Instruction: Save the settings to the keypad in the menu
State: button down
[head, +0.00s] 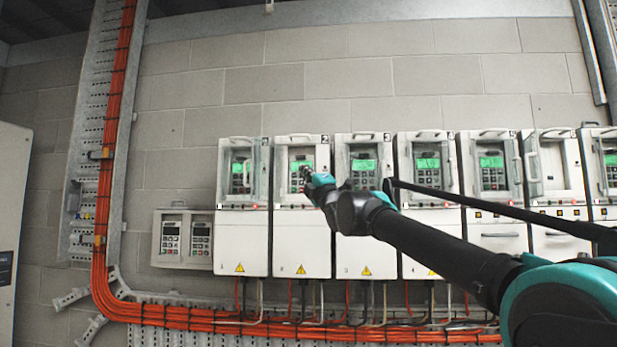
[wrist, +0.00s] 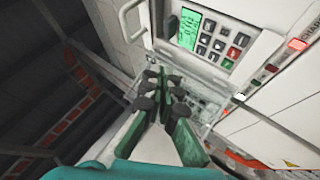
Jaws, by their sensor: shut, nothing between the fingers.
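A keypad (head: 295,172) with a lit green screen sits in the upper part of the drive marked 2. In the wrist view, a keypad (wrist: 217,42) shows its green screen (wrist: 187,28), dark keys, a red key and a green key. The text on the screen is too small to read. My gripper (head: 307,176) is in front of drive 2 and hides part of its keypad. In the wrist view my gripper (wrist: 163,88) has its fingers together and empty, below the keypad's edge. Whether it touches anything cannot be told.
Similar drives stand in a row, including drive 3 (head: 364,240) and drive 1 (head: 242,245). One drive to the right has an empty keypad bay (head: 552,168). Two spare keypads hang in a holder (head: 183,262) at left. Orange cables (head: 200,313) run below.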

jog(key=w, duration=0.8)
jog(key=shift+w+d, duration=0.15)
jog(key=shift+w, duration=0.2)
jog(key=shift+w, duration=0.15)
dwell(1.1)
jog(key=shift+w, duration=0.25)
jog(key=shift+w, duration=0.4)
dwell(0.7)
jog(key=shift+s, duration=0.85)
